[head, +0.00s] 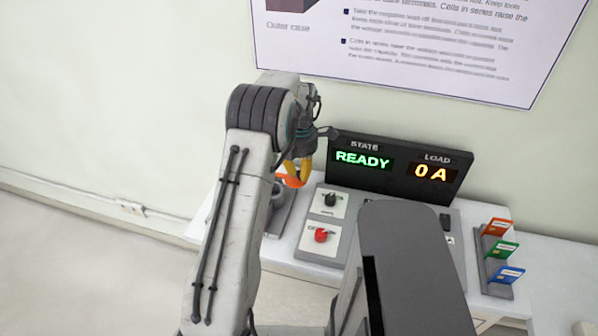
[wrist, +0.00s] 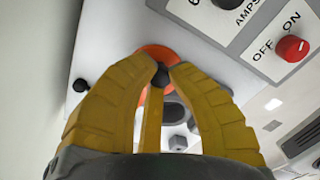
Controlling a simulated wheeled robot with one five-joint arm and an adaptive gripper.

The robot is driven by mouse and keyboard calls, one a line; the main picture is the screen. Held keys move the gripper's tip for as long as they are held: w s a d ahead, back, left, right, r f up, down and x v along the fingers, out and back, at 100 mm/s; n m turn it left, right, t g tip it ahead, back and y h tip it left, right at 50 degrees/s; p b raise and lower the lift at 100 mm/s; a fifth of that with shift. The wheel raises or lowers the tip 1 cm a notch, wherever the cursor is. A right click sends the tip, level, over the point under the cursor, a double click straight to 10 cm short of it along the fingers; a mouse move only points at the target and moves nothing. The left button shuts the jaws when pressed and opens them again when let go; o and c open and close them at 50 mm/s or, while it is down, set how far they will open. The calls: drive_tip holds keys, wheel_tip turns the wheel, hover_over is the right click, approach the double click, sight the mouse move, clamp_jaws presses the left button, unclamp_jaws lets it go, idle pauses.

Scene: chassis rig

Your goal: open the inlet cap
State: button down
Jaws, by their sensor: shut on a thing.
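The inlet cap looks to be the orange disc (wrist: 154,53) with a small black knob (wrist: 160,77) at its middle in the wrist view. The yellow fingers of my gripper (wrist: 165,68) close in on the knob from both sides and cover part of the disc. In the head view, my gripper (head: 297,170) is over the left end of the bench unit, with the orange cap (head: 287,181) just below it. A grey round part (head: 278,195) lies beneath, partly hidden by my arm. I cannot tell whether the cap is seated or lifted.
A panel with a red knob (head: 321,236) and a black knob (head: 331,199) is right of my gripper. A display (head: 398,168) reading READY and 0 A stands behind it. Coloured cards (head: 503,250) stand in a rack at the right. The wall is close behind.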

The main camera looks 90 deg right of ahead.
drive_tip(key=shift+f, duration=0.15)
idle(0.3)
drive_tip(key=c, duration=1.1)
unclamp_jaws()
drive_tip(key=shift+d, duration=0.1)
drive_tip(key=shift+r, duration=0.2)
wheel_tip(320, 180, up, 12)
drive_tip(key=shift+f, duration=0.1)
drive_tip(key=shift+o, duration=0.2)
